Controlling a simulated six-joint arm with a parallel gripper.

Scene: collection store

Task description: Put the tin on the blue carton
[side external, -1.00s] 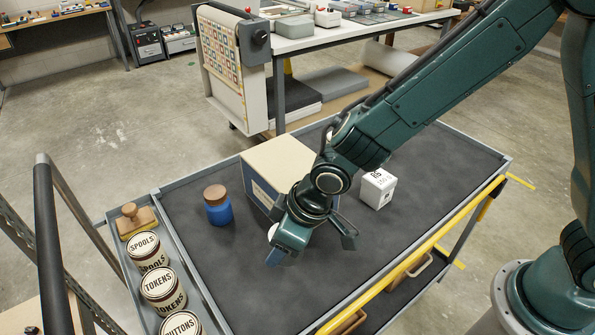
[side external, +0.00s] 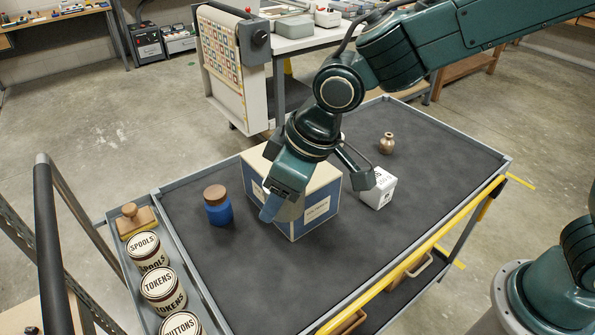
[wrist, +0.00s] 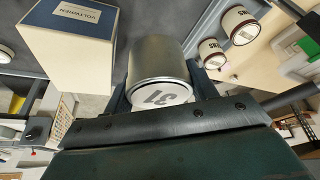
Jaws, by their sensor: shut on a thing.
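A plain silver tin (wrist: 158,62) with a white end marked "31" sits between my fingers in the wrist view. My gripper (side external: 279,205) is shut on it. In the side view the tin is mostly hidden behind my gripper, with only a little grey (side external: 291,210) showing. The blue carton (side external: 319,211) has blue sides with pale labels and a cream top. It stands on the cart behind my gripper, which covers part of its near side and top. The carton also shows at the left in the wrist view (wrist: 70,45). I cannot tell if the tin touches it.
A blue jar (side external: 218,211) with a brown lid stands left of the carton. A white cube (side external: 378,189) and a small brass vase (side external: 387,143) stand to the right. Labelled tins (side external: 163,286) fill the side tray. The front of the dark cart top (side external: 290,275) is clear.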

